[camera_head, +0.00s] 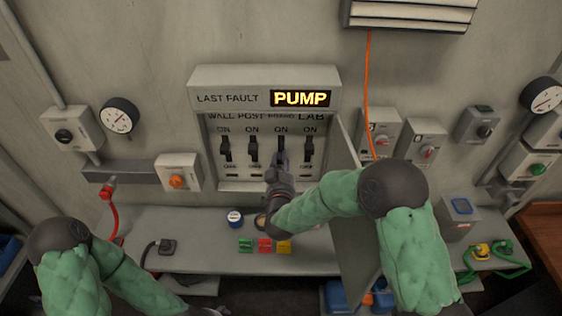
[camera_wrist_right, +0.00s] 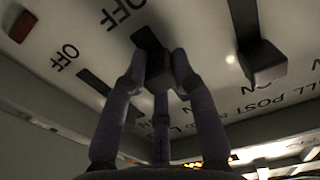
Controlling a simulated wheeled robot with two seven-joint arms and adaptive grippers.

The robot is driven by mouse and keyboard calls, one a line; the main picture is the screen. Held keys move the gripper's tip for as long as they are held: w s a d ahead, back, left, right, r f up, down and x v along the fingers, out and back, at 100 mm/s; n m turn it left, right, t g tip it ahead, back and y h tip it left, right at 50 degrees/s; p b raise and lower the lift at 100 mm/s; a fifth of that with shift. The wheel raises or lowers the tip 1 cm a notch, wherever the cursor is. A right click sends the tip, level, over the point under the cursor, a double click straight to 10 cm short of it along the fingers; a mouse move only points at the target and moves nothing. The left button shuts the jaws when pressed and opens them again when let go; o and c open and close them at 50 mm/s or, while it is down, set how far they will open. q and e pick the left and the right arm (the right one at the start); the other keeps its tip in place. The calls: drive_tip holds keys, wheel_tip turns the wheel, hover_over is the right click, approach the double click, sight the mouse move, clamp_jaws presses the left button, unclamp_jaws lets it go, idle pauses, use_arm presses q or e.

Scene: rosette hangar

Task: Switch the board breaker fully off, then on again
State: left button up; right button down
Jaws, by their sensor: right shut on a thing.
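The breaker box (camera_head: 265,90) on the wall has an open front and a row of black levers marked WALL, POST, BOARD and LAB. My right gripper (camera_head: 281,160) reaches the third lever, the board breaker (camera_head: 281,143), and covers its lower part. In the right wrist view my right gripper's fingers (camera_wrist_right: 160,72) are closed around a black lever (camera_wrist_right: 148,40). Another lever (camera_wrist_right: 262,62) stands beside it. The wall (camera_head: 225,148), post (camera_head: 253,150) and lab (camera_head: 309,150) levers sit near their ON labels. My left gripper (camera_head: 208,309) is mostly cut off at the bottom edge.
A lit display (camera_head: 300,98) reads PUMP after LAST FAULT. The box's grey door (camera_head: 352,220) hangs open right of the levers, close to my right arm.

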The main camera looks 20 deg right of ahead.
sight(281, 144)
wheel_tip(281, 144, up, 5)
drive_tip(key=shift+f+p, duration=0.2)
drive_tip(key=shift+p, duration=0.7)
drive_tip(key=shift+w, duration=0.1)
drive_tip(key=c, duration=1)
unclamp_jaws()
drive_tip(key=shift+o, duration=0.2)
drive_tip(key=shift+s+f, duration=0.1)
drive_tip(key=shift+s, duration=0.1)
drive_tip(key=v, duration=1.1)
drive_tip(key=shift+s, duration=0.35)
drive_tip(key=shift+a, duration=0.15)
